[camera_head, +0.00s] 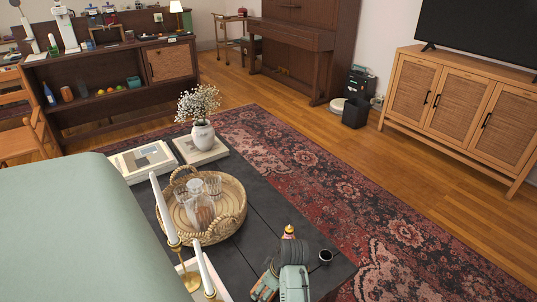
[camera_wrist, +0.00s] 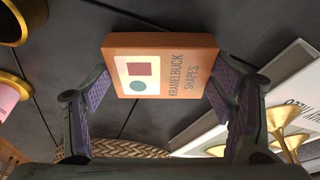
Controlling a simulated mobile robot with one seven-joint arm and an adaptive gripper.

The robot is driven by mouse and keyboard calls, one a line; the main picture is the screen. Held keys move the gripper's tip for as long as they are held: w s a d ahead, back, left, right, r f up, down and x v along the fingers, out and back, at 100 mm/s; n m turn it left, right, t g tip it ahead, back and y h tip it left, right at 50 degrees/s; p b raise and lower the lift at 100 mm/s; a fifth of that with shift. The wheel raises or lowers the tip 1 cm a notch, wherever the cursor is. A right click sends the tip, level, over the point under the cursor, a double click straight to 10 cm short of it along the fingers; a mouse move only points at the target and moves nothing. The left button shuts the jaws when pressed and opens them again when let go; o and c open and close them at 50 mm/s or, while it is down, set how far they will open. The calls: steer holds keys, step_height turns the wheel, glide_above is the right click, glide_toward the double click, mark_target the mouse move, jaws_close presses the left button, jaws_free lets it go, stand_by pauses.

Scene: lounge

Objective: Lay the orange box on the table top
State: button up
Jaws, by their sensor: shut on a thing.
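In the head view my gripper (camera_head: 268,284) is over the near end of the dark table (camera_head: 257,178).
A woven tray (camera_head: 238,222) with glasses, gold candle holders (camera_head: 190,278) with white candles, and books (camera_head: 145,160) with a flower vase (camera_head: 203,136) crowd the table. A small dark cup (camera_head: 326,256) and a gold-topped item (camera_head: 289,232) stand near my gripper. Bare table shows right of the tray.

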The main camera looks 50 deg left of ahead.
steer(key=shift+f, duration=0.15)
steer(key=o, duration=1.2)
